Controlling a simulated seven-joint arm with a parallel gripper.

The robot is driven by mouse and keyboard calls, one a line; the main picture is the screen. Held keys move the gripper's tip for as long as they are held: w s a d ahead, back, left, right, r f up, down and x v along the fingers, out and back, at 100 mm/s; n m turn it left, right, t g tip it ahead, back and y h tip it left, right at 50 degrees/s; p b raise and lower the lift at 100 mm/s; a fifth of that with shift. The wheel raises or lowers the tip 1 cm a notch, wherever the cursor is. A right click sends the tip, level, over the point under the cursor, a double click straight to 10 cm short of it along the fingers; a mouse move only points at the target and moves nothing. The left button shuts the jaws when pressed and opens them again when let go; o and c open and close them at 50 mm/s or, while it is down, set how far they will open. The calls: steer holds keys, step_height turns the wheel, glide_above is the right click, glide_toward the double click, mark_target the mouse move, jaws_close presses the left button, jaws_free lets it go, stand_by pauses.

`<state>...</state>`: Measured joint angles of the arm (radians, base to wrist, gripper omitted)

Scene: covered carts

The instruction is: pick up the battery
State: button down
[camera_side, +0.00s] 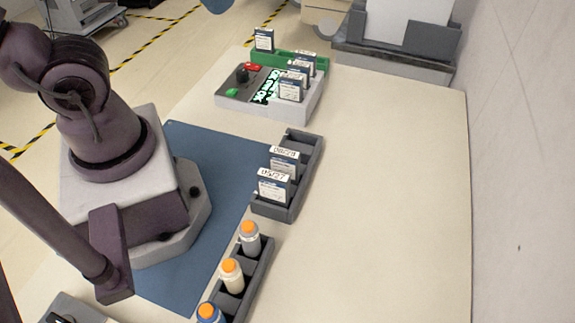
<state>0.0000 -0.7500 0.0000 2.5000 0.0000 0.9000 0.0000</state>
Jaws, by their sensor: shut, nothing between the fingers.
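No part is clearly marked as a battery. The likeliest are the flat upright blocks with white and blue labels. Two stand in a dark grey rack in the middle: the front block (273,187) is marked 05/27, and the one behind it (284,162) seems to read 08/29. Several similar blocks (291,86) stand at the right of a light grey device, and one more (264,40) stands behind it at the green tray. My arm shows at the left, but I cannot make out my gripper's fingers in this view.
The dark rack (309,157) has an empty slot at its back. The device (228,103) has a lit green screen. Orange-capped bottles (250,238) stand in another rack at the front. A blue mat (215,150) lies beside my base. The table's right side (390,200) is clear, with a wall beyond.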

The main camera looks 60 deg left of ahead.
stand_by(0.4)
steer(key=c, duration=1)
jaws_free()
steer(key=shift+o, duration=0.2)
